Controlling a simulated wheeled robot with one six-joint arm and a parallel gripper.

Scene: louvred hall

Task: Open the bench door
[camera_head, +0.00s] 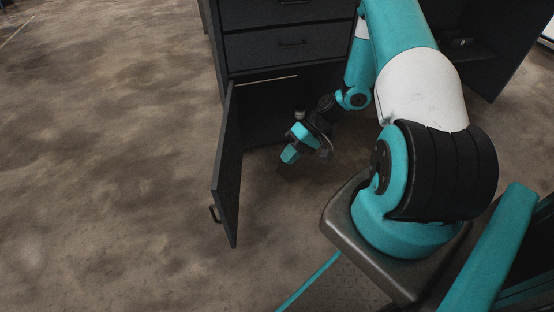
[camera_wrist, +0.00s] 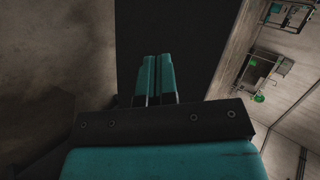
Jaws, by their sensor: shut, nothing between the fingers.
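The bench door (camera_head: 228,168) is a dark grey panel hinged at the left of the bench's lower compartment. It stands swung wide open toward the front, with its handle (camera_head: 214,214) on the outer face near the free edge. My gripper (camera_head: 288,156) is in front of the open compartment, to the right of the door's inner face and apart from the handle. In the wrist view my gripper (camera_wrist: 158,62) has its two teal fingers close together with nothing between them. A dark flat surface fills the view behind the fingers; it seems to be the door's inner face.
Above the compartment are dark drawers (camera_head: 285,46) with bar handles. A dark shelf unit (camera_head: 470,55) stands at the right. The floor (camera_head: 100,150) left of the door is clear. The wrist view shows a wall with fixtures (camera_wrist: 262,75) at the right.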

